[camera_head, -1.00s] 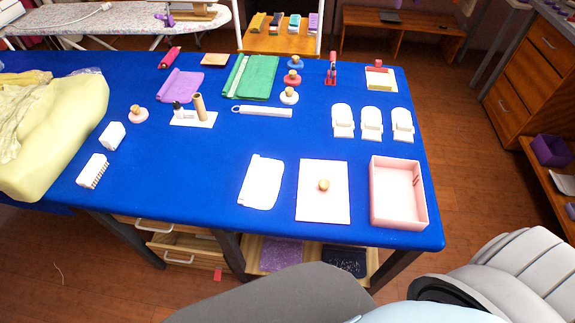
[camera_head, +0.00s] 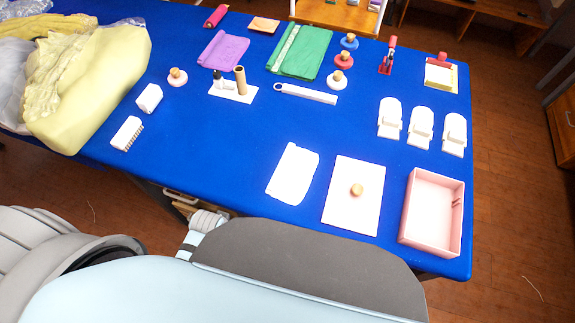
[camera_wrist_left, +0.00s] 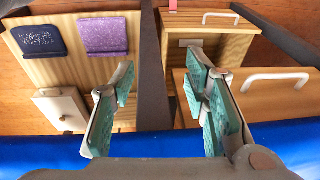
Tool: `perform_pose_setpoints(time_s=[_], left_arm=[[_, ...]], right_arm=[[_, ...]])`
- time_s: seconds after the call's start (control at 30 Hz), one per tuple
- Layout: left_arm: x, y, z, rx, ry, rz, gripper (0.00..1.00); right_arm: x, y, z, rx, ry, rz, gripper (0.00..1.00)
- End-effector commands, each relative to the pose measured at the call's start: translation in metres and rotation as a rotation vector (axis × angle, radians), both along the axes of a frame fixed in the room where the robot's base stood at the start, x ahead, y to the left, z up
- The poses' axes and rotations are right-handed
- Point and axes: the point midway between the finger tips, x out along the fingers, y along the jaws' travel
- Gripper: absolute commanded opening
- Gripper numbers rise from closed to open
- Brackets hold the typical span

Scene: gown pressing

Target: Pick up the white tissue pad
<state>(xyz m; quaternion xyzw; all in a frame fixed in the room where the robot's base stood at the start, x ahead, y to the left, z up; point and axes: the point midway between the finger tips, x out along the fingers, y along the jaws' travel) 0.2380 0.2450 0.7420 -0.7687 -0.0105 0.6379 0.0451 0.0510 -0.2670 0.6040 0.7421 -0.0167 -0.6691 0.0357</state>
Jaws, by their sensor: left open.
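A white sheet-like pad (camera_head: 293,173) with slightly uneven edges, which looks like the tissue pad, lies flat on the blue-covered table (camera_head: 230,150) near its front edge. Just right of it lies a white board (camera_head: 345,217) with a round wooden knob (camera_head: 357,190). My left gripper (camera_wrist_left: 160,78) is open and empty in the left wrist view. The pad does not show in that view. My right gripper is in neither view.
A pink open tray (camera_head: 434,212) stands right of the board. Several white slipper-like pieces (camera_head: 421,128) are behind it. A white brush (camera_head: 127,133) and yellow fabric (camera_head: 85,85) lie left. Blue cloth left of the pad is bare.

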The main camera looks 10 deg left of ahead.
Motion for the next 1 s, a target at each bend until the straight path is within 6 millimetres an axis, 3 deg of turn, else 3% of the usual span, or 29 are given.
perform_pose_setpoints(time_s=[0.03, 0.23, 0.3, 0.6, 0.8, 0.87, 1.0], left_arm=[[0.011, -0.002, 0.028, 0.000, -0.015, 0.000, 0.42], [0.037, -0.009, 0.119, 0.001, -0.042, 0.006, 0.42], [0.057, -0.016, 0.156, -0.007, -0.039, 0.017, 0.42], [0.158, -0.066, 0.195, -0.061, 0.104, -0.011, 0.42], [0.201, -0.097, 0.235, -0.069, 0.175, -0.070, 0.42], [0.206, -0.101, 0.238, -0.067, 0.187, -0.080, 0.42], [0.206, -0.103, 0.207, -0.066, 0.196, -0.083, 0.42]], right_arm=[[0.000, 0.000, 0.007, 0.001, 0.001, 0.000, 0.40], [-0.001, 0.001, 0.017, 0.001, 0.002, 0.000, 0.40], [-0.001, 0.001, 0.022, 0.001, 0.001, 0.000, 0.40], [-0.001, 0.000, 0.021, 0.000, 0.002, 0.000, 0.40], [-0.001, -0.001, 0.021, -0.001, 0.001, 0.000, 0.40], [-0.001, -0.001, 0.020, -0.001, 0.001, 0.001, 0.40], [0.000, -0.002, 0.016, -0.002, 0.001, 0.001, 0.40]])
